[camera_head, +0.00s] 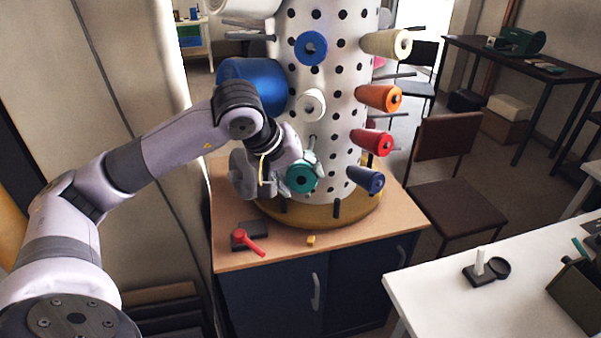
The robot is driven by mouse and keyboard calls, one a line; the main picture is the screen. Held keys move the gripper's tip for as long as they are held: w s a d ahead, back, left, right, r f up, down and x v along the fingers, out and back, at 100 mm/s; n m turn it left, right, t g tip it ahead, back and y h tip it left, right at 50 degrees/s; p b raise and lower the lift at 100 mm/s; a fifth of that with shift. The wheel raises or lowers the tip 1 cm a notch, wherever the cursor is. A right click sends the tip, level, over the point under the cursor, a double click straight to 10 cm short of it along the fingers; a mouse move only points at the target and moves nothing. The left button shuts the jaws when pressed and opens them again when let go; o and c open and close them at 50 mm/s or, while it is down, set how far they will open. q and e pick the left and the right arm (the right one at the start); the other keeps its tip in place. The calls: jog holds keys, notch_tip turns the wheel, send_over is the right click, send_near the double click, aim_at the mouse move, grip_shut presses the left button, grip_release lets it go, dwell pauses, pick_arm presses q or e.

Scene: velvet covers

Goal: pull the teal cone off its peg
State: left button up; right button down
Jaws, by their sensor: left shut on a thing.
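The teal cone (302,178) is low on the front of a white drum with dark holes (338,112), its round end facing me. My left gripper (290,172) is at the teal cone, shut on it from the left side. The fingers cover part of the cone's left and upper edge. The peg behind the teal cone is hidden, so I cannot tell how far the cone sits on it. My right gripper is not in view.
Blue (311,48), white (311,104), orange (379,97), red (372,140) and navy (366,179) cones stick out around the teal one. The drum's yellow base (330,228) stands on a wooden-topped cabinet (232,258). A red-handled tool (249,243) lies in front.

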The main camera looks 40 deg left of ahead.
pick_arm(q)
jog(key=shift+s+d+r, duration=0.15)
jog(key=shift+s+d, duration=0.25)
jog(key=shift+s, duration=0.3)
jog(key=shift+s+d+r, duration=0.15)
jog(key=shift+s+d, duration=0.2)
jog(key=shift+s, duration=0.3)
jog(key=s, duration=0.1)
jog(key=s+d+b, duration=0.1)
jog(key=s, duration=0.1)
jog(key=s+d, duration=0.1)
jog(key=shift+s+d+b, duration=0.1)
jog(key=shift+s+b, duration=0.1)
jog(key=shift+b, duration=0.1)
